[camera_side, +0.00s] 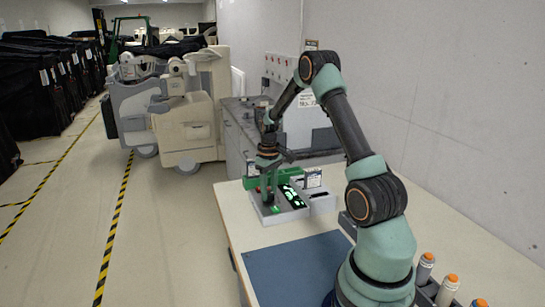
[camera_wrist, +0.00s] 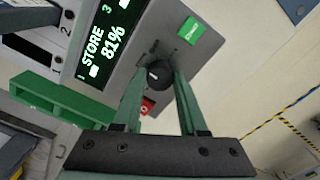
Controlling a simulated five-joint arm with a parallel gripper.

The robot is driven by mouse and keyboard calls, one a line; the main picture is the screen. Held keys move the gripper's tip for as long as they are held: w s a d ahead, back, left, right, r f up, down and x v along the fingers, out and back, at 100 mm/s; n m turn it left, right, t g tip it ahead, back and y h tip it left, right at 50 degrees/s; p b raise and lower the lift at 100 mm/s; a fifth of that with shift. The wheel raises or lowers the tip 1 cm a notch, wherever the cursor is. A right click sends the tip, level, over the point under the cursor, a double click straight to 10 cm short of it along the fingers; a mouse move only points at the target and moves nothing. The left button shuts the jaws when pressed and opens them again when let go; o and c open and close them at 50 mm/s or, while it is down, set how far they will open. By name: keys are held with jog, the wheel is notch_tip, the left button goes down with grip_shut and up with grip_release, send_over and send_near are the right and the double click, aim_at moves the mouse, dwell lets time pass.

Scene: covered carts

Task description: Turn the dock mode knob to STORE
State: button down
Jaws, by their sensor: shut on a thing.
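The grey dock (camera_side: 262,217) stands on the table in the side view, with lit green-on-black displays. My gripper (camera_side: 267,200) reaches down onto its left part. In the wrist view my gripper (camera_wrist: 161,74) is shut on the round black mode knob (camera_wrist: 158,76), one finger on each side. A short pale mark shows on the knob. The dock's display (camera_wrist: 103,42) reads "STORE" and "81%".
A green block-like piece (camera_wrist: 62,97) lies beside the dock. A blue mat (camera_side: 298,268) covers the table in front. Several orange-capped bottles (camera_side: 447,288) stand at the near right. Pale carts (camera_side: 185,125) stand on the floor at the left.

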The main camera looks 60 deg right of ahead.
aim_at(269, 192)
jog(key=shift+n, duration=0.5)
jog(key=shift+c, duration=2.2)
grip_release()
jog(key=shift+r, duration=0.1)
notch_tip(269, 192, up, 12)
